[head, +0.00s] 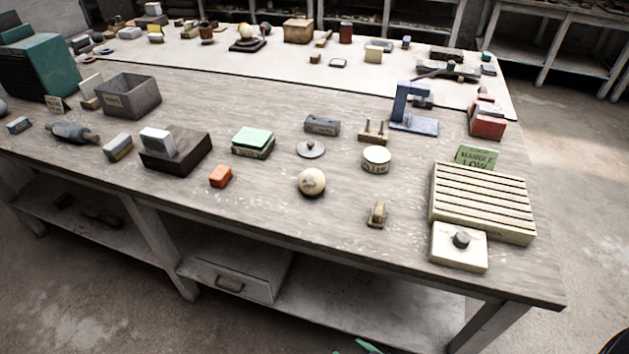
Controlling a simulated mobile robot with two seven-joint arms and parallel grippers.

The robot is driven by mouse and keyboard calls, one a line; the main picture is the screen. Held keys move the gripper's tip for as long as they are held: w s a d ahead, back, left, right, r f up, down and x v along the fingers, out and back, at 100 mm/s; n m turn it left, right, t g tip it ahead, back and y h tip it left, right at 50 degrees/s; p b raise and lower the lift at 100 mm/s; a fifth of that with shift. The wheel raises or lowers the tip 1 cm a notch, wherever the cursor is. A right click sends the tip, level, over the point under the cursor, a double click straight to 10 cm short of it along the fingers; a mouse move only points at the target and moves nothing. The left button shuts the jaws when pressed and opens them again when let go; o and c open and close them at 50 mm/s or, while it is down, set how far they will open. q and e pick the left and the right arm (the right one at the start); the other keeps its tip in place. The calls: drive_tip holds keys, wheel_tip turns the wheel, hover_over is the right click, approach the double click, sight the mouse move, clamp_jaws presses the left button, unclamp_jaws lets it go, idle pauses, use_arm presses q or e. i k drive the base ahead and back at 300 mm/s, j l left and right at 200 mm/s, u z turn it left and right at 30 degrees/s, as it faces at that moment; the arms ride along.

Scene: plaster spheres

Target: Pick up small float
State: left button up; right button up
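A small brown wooden piece (377,214) with a raised grip-like top sits near the front edge of the table, right of the plaster sphere. It looks most like the small float, but it is too small to be sure. A round grey disc with a knob (311,149) lies flat behind the sphere. The pale plaster sphere (311,182) rests on the wooden table (270,215). Neither of my grippers is in view.
A slatted rack (483,202) and a pale block with a dark knob (458,247) stand at the right corner. A round tin (376,159), an orange block (220,176) and a green-topped block (253,141) stand nearby. Bare wood surrounds the small brown piece.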

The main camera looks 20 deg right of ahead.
sight(379, 214)
drive_tip(key=i+j+z, duration=0.2)
drive_tip(key=z, duration=0.2)
drive_tip(key=i+j+z, duration=0.25)
drive_tip(key=z, duration=0.15)
drive_tip(key=i+j+z, duration=0.15)
drive_tip(key=j+z, duration=0.3)
